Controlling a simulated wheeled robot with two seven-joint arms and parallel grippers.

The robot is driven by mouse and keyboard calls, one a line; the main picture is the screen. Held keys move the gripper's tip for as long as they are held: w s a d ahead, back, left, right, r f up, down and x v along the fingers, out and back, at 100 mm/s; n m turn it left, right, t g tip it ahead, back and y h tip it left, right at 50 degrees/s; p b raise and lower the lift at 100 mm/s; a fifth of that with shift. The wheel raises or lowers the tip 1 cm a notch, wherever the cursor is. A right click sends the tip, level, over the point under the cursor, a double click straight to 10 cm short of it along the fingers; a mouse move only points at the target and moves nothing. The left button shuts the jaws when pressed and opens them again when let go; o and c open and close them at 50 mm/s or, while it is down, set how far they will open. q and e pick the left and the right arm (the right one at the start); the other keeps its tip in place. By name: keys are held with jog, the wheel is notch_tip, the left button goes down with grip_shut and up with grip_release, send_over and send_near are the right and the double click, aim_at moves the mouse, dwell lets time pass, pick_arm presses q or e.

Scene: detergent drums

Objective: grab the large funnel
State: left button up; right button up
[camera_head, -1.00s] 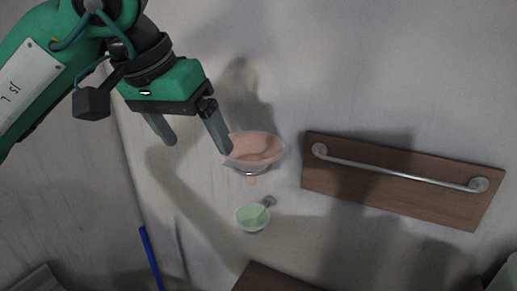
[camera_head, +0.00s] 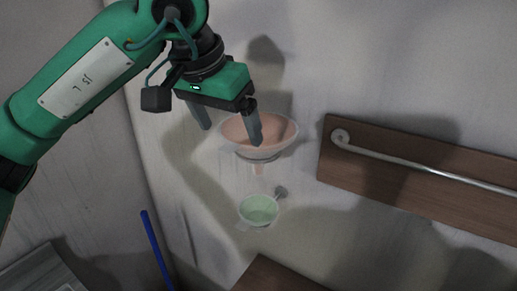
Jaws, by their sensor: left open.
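The large funnel (camera_head: 284,132) has a wide, pale, translucent rim, a pinkish-orange inside and a short spout pointing down. It is upright near the middle of the view. My left gripper (camera_head: 231,136) is open and empty. Its right finger overlaps the funnel's bowl, and its left finger is just left of the rim. I cannot tell whether either finger touches the funnel. The right finger hides part of the bowl. My right gripper is not in view.
A smaller green funnel (camera_head: 259,210) is below the large one, with a small grey piece (camera_head: 281,192) beside it. A brown board with a metal bar (camera_head: 420,172) is at the right. A blue rod (camera_head: 156,248) is at the lower left. Another brown board (camera_head: 275,277) is at the bottom.

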aim_at(234, 143)
pick_arm(q)
jog(key=shift+w+d+f, duration=0.1)
jog(key=shift+f, duration=0.5)
jog(key=b+x, duration=0.1)
jog(key=x, duration=0.2)
jog(key=shift+w+f, duration=0.1)
jog(key=shift+f, duration=0.15)
jog(key=shift+w+d+f, duration=0.1)
jog(key=shift+w+f, duration=0.05)
jog(key=c, duration=1.8)
jog(key=shift+c, duration=0.2)
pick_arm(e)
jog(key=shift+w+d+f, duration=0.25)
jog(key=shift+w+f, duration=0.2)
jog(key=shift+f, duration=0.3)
